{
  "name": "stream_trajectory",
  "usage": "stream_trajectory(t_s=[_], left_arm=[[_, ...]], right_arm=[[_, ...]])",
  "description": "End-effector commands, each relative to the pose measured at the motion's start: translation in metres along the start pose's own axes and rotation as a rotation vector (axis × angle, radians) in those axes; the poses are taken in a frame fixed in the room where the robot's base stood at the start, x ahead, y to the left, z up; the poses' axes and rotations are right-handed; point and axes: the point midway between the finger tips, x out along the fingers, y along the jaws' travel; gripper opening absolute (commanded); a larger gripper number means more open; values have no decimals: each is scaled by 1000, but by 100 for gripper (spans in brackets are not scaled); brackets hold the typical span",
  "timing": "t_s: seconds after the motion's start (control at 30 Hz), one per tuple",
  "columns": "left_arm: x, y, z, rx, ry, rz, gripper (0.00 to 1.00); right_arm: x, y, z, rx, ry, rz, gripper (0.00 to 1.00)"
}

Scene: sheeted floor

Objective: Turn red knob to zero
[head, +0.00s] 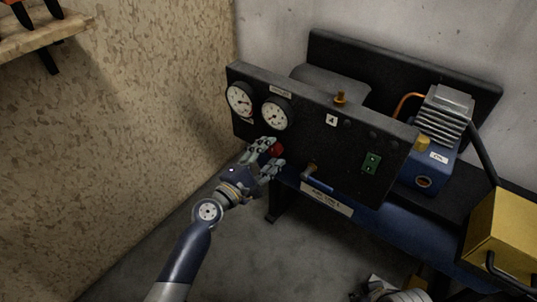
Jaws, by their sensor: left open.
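The red knob (278,149) is on the lower part of a black panel (318,150), below two round white-faced gauges. My left gripper (274,153) is open at the knob, with fingers above and below it. The fingers partly cover the knob, and I cannot tell whether they touch it. Any scale or zero mark around the knob is not readable. A grey and white part at the bottom edge (392,291) seems to be my right gripper, cut off by the frame; its jaws cannot be made out.
The left gauge (240,99) and right gauge (277,114) sit above the knob. A blue-handled lever (318,178) and green switch (371,163) are to its right. A blue compressor (428,172) and yellow box (503,235) stand farther right. A chipboard wall (140,130) bounds the left.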

Motion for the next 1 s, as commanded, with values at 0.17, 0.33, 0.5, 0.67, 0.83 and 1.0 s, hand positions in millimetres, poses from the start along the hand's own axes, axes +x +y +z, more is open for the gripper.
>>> stream_trajectory(t_s=[0.17, 0.33, 0.5, 0.67, 0.83, 1.0], left_arm=[[-6, -1, -1, 1, 1, -1, 51], [-32, -2, -1, 2, 1, -3, 51], [-69, -1, -1, 2, 1, -3, 51], [-98, -1, 0, 1, 1, -3, 51], [-116, 0, 0, 0, 1, 0, 51], [-121, 0, 0, 0, 1, 0, 51]], right_arm=[[0, -2, 2, 3, -4, -4, 0], [0, -1, 2, 2, -5, -2, 0], [0, -1, 2, 1, -5, -1, 0], [0, 0, 2, 1, -5, -1, 0], [1, 0, 2, 1, -6, -1, 0], [1, 0, 2, 1, -6, -1, 0]])
